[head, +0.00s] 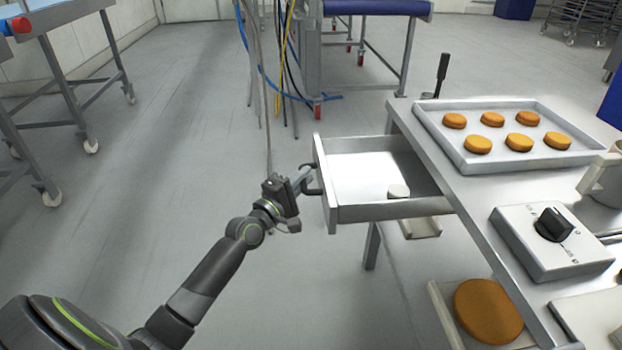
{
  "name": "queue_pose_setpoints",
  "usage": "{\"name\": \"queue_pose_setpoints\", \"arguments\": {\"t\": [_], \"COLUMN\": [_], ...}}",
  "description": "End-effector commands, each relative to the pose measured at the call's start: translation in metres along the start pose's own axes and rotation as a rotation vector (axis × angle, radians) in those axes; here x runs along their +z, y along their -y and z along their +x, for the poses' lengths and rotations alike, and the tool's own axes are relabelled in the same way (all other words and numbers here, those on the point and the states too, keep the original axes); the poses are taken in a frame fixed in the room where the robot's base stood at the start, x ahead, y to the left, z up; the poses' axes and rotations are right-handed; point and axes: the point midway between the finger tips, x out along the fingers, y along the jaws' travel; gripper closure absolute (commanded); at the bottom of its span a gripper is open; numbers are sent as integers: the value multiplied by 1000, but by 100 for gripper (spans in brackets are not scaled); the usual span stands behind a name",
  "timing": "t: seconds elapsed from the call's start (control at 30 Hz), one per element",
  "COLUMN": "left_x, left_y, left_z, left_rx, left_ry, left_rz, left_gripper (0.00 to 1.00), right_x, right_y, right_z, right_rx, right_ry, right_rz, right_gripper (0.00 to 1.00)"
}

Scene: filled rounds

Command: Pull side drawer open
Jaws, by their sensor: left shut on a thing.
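The side drawer (392,211) sticks out of the left side of the metal table (481,203) and stands open. My left gripper (305,181) is at the drawer's front and is shut on the drawer handle (312,191). The gripper partly hides the handle. My right gripper is not in view.
A tray (437,144) with several orange-brown rounds stands on the table, near a box with a black knob (552,257). A big round (487,311) lies on a lower shelf. Cables (268,90) hang behind the drawer.

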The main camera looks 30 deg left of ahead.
Motion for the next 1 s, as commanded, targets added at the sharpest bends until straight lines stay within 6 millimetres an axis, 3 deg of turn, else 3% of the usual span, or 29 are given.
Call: {"name": "queue_pose_setpoints", "arguments": {"t": [0.43,0.47,0.6,1.0], "left_x": [-1,-1,-1,-1], "left_y": [1,1,0,0], "left_z": [-2,-2,-2,-8], "left_rx": [-3,-3,-2,-1], "left_ry": [0,0,0,0], "left_rz": [-2,-2,-2,-1], "left_gripper": [100,82,64,64], "right_x": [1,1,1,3], "right_y": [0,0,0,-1], "right_z": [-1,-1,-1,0], "right_rx": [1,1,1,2], "right_ry": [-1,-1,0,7], "right_rz": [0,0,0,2], "right_gripper": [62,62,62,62]}}
